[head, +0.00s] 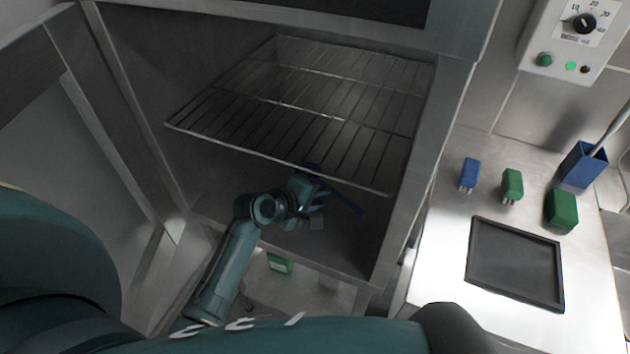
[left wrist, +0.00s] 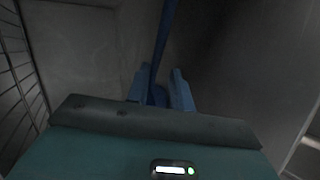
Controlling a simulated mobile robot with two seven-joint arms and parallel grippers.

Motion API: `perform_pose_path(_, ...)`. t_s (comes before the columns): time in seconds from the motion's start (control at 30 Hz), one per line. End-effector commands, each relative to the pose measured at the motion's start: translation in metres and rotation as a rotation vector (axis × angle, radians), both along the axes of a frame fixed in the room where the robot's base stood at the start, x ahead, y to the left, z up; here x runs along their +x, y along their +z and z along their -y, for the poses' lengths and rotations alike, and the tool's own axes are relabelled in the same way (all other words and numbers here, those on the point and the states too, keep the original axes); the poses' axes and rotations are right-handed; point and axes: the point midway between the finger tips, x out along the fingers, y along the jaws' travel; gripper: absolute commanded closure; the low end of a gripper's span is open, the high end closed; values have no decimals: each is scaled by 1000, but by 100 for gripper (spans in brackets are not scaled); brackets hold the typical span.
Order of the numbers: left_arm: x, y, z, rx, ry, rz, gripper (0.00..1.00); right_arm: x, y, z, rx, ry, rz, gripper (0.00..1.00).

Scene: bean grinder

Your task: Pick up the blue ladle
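The blue ladle (head: 346,203) is inside the open cabinet, below the wire rack, and shows dark blue in the shadow. Part of it is hidden by my left gripper (head: 314,196), which reaches into the cabinet under the rack. In the left wrist view, the ladle's long handle (left wrist: 163,38) runs from the top edge down between the two blue fingers of my left gripper (left wrist: 160,82). The fingers stand apart around it, with a gap showing on the right side. The ladle's lower end is partly hidden by the gripper body. My right gripper is not in view.
The wire rack (head: 310,105) lies just above my left arm. On the right, a steel counter (head: 440,255) holds a black tray (head: 515,265), blue and green blocks and a blue container (head: 582,165).

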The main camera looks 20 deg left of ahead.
Motion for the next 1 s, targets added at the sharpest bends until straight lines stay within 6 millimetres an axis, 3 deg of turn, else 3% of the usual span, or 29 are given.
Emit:
perform_pose_path(0.63, 54, -34, 20, 0, -1, 1, 77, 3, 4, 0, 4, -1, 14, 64)
perform_pose_path(0.93, 57, -37, 22, 1, 0, 1, 77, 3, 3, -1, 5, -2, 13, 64)
perform_pose_path(1.0, 57, -37, 22, 1, 0, 1, 81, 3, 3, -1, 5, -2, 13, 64)
